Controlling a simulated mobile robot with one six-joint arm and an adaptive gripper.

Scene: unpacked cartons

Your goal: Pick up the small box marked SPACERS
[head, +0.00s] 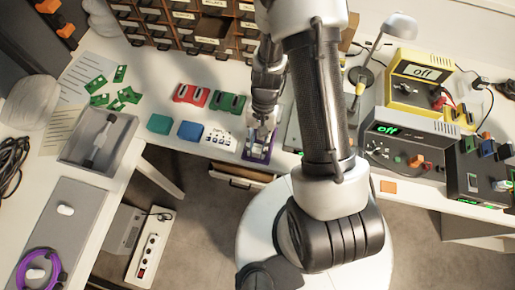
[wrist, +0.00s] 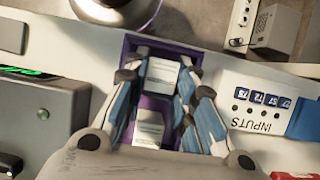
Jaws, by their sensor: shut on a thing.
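A small white box (wrist: 161,76) with faint print on its top sits between my fingertips in the wrist view. A second white box (wrist: 148,128) shows nearer my palm. I cannot read the print on either, so I cannot tell which is marked SPACERS. My gripper (wrist: 160,88) is shut on the farther white box, with a blue-and-grey finger along each side. Both boxes are within the outline of a purple tray (wrist: 134,42). In the head view my gripper (head: 261,137) is down at the purple tray (head: 250,156), near the bench's front edge; the fingers partly hide the boxes.
A white INPUTS panel (head: 219,140) stands left of the tray, with blue (head: 190,131) and teal (head: 159,123) boxes beyond it. A grey instrument (wrist: 38,115) stands close on the tray's other side. Drawers (head: 205,28) line the back.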

